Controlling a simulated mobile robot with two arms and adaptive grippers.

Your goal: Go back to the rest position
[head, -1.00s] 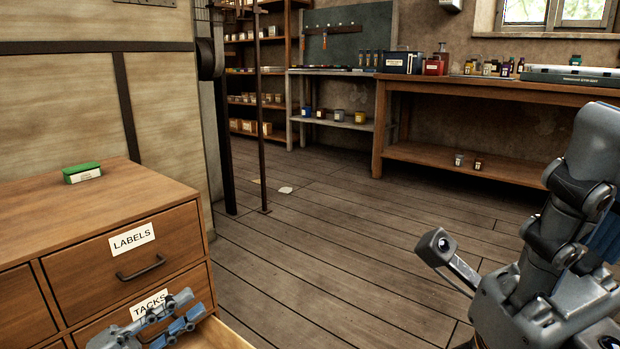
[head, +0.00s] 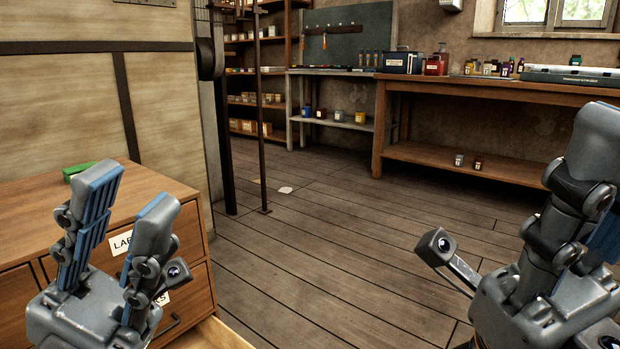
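My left gripper (head: 132,190) is raised in front of the wooden drawer chest (head: 205,255). Its two fingers point up with a clear gap between them, and nothing shows in the gap. My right gripper (head: 575,200) is at the right edge, fingers up and partly cut off by the frame. One finger and a bit of blue pad show, so its opening cannot be judged. The lower drawer (head: 215,334), its label mostly hidden, stands pulled out at the bottom. The upper drawer's label (head: 121,243) is partly hidden by my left gripper.
A green object (head: 78,170) lies on the chest top, partly behind my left gripper. The plank floor (head: 340,260) between my grippers is clear. A dark metal post (head: 260,110) stands beyond the chest. A long workbench (head: 480,92) with jars and boxes is at the back right.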

